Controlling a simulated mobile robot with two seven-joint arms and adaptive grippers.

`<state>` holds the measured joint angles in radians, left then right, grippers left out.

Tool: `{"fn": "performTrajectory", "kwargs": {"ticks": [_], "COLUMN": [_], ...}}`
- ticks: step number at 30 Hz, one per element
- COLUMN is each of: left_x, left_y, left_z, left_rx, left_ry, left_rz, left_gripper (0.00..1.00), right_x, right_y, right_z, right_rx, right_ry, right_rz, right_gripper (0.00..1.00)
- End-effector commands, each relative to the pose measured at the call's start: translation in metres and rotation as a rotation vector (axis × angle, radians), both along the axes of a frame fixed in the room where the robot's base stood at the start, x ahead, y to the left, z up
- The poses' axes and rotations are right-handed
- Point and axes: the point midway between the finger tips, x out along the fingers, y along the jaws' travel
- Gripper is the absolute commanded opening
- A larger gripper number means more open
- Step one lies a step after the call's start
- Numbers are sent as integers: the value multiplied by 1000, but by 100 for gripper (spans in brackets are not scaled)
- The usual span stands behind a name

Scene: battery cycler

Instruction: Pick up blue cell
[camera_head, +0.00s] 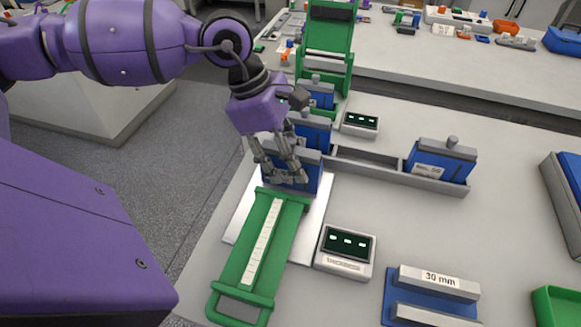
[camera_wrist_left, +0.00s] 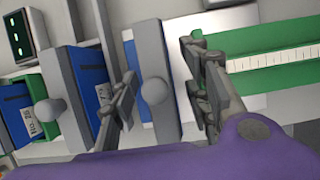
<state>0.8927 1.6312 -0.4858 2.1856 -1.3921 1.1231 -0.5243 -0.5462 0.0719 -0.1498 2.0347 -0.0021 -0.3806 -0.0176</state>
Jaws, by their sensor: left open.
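A blue cell (camera_head: 308,178) with a grey top stands upright on a white plate (camera_head: 322,205), at the far end of a green frame. My left gripper (camera_head: 283,173) is directly over this cell, pointing down, and partly hides it. In the left wrist view, the jaws (camera_wrist_left: 168,95) are open on either side of the cell's round grey knob (camera_wrist_left: 154,91). I cannot tell whether the fingers touch it. Two more blue cells (camera_head: 314,128) (camera_head: 320,92) stand in a row behind. Another blue cell (camera_head: 438,162) stands at the right end of a grey tray. My right gripper is not in view.
The green frame (camera_head: 231,270) with a white scale lies in front of the cell. A display box (camera_head: 345,250) stands beside it, with a "30 mm" block (camera_head: 438,280) further right. The grey tray (camera_head: 375,172) runs right from the cells. A green stand (camera_head: 326,60) rises behind.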

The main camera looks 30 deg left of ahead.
Motion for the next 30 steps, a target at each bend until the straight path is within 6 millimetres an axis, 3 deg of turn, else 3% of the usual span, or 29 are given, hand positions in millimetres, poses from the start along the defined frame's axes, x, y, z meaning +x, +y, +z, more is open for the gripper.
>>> {"fn": "performTrajectory", "kwargs": {"ticks": [8, 18, 30], "left_x": [0, 0, 1], "left_y": [-1, -1, -2], "left_z": [-3, -3, -2], "left_rx": [0, 0, -1], "left_ry": [0, 0, -4], "left_rz": [0, 0, 0], "left_gripper": [44, 0, 0], "right_x": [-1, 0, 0], "right_y": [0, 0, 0], "right_z": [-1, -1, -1], "right_rx": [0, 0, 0], "right_ry": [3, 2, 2], "right_rz": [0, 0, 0], "right_gripper": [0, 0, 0]}}
